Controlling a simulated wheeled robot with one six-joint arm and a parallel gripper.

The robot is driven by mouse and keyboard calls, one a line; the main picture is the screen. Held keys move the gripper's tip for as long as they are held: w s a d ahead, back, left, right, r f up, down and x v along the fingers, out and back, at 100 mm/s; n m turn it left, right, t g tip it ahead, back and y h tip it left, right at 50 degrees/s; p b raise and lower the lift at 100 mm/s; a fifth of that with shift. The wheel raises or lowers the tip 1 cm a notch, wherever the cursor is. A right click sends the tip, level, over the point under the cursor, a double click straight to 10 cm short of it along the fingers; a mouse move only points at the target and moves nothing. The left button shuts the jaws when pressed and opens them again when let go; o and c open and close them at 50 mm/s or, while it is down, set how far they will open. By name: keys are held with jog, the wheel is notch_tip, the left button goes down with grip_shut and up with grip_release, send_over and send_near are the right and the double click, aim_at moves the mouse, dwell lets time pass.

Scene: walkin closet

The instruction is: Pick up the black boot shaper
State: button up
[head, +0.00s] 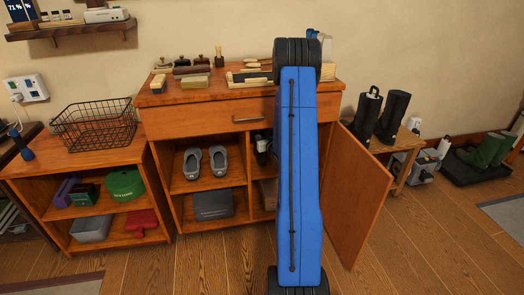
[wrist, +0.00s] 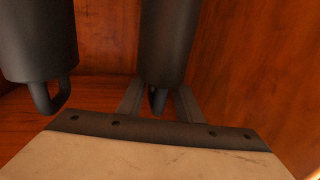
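Two dark cylinders with looped handles, which look like black boot shapers, show in the wrist view: one at the left (wrist: 38,40) and one in the middle (wrist: 167,40). The handle of the middle one lies between the two fingers of my gripper (wrist: 158,103), with small gaps visible on both sides. The gripper looks open. In the head view my blue arm hides the gripper. A black item (head: 262,143) shows beside the arm in the cabinet; I cannot tell whether it is one of the shapers.
Orange-brown wood surrounds the shapers in the wrist view. An open cabinet door (head: 360,190) stands right of my arm. Grey shoes (head: 206,162) and a dark box (head: 212,205) fill the shelves to the left. Black boots (head: 394,115) stand on a bench (head: 405,146).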

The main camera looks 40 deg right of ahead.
grip_shut()
jog(key=shift+r, duration=0.15)
